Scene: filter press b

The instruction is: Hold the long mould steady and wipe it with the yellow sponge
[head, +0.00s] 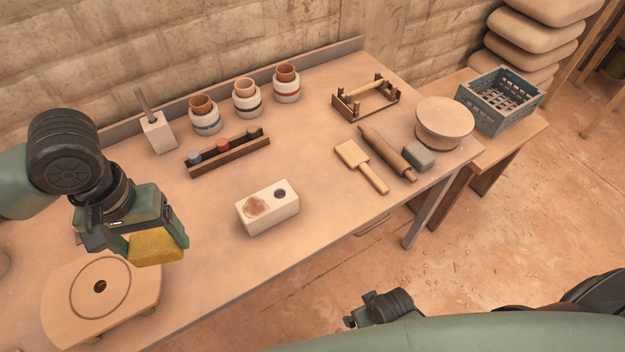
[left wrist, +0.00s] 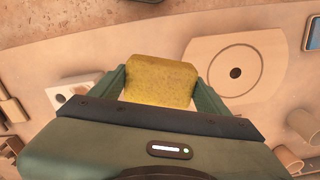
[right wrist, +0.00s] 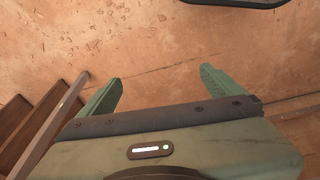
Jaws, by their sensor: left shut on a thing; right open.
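The long mould (head: 267,212) is a white block on the table's front middle, with a brown smear on its left part and a dark round hole on its right. It also shows in the left wrist view (left wrist: 67,92). My left gripper (head: 158,245) is shut on the yellow sponge (head: 156,249), left of the mould and raised above the table. The sponge sits between both fingers in the left wrist view (left wrist: 160,80). My right gripper (right wrist: 158,92) is open and empty over the floor. Its fingertips are hidden in the head view.
A round-holed wooden board (head: 128,287) lies at the front left. A rack with coloured plugs (head: 228,155) and several jars (head: 246,100) stand behind the mould. A paddle (head: 362,167), rolling pin (head: 387,152) and grey block (head: 419,156) lie to its right. Table around the mould is clear.

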